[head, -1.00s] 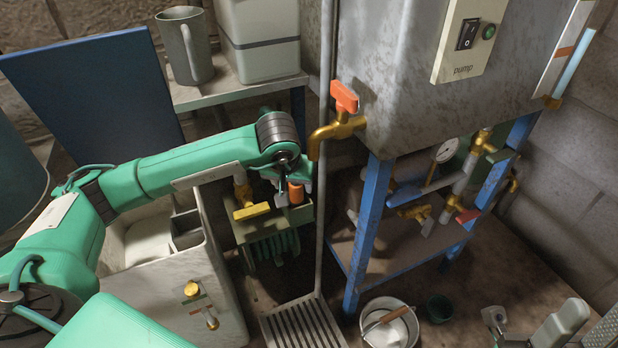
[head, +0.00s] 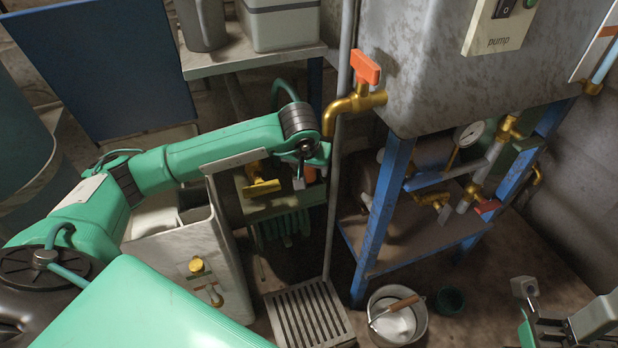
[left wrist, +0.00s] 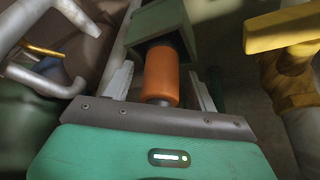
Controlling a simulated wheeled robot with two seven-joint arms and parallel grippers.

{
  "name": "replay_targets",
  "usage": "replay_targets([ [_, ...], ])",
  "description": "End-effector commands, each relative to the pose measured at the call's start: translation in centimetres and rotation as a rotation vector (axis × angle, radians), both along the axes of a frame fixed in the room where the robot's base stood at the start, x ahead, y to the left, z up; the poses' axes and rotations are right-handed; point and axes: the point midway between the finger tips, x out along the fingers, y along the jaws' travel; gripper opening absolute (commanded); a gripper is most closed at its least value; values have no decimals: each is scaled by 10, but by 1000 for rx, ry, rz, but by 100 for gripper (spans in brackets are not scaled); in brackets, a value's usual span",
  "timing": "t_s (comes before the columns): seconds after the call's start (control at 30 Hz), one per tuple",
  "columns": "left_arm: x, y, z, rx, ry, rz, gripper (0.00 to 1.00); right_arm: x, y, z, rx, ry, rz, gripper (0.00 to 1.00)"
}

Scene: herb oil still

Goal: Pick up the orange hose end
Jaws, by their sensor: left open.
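The orange hose end (left wrist: 161,75) stands between the fingers of my left gripper (left wrist: 161,88) in the left wrist view. The fingers are spread, with a gap showing on each side of it. A dark green block lies behind its far end. In the head view my left gripper (head: 303,180) is at the green stand, and the orange hose end (head: 310,174) is partly hidden by it. Grey and green parts at the lower right look like my right gripper (head: 560,305), cut by the frame; its jaws are unclear.
A yellow valve handle (left wrist: 282,30) is close at the right in the left wrist view. The brass tap (head: 352,104) and an upright grey pipe (head: 338,215) stand just right of my left gripper. The blue-legged frame (head: 384,215) and a bucket (head: 413,330) are farther right.

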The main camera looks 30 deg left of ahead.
Motion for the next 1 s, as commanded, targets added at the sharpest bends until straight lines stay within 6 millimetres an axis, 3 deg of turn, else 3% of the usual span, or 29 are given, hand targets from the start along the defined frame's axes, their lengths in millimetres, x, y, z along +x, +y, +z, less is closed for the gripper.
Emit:
replay_targets([
  [0.1, 0, 0, 1, 0, 0, 0, 56, 0, 0, 1, 1, 1, 0, 36],
  [0.37, 0, 0, 1, 0, 0, 0, 8, 0, 0, 0, 0, 2, 1, 36],
  [0.67, 0, 0, 8, 0, -2, 0, 8, 0, 0, 3, 0, 3, 1, 36],
  [1.0, 0, 0, 73, 0, -3, 0, 8, 2, 1, 0, -5, 58, 1, 36],
])
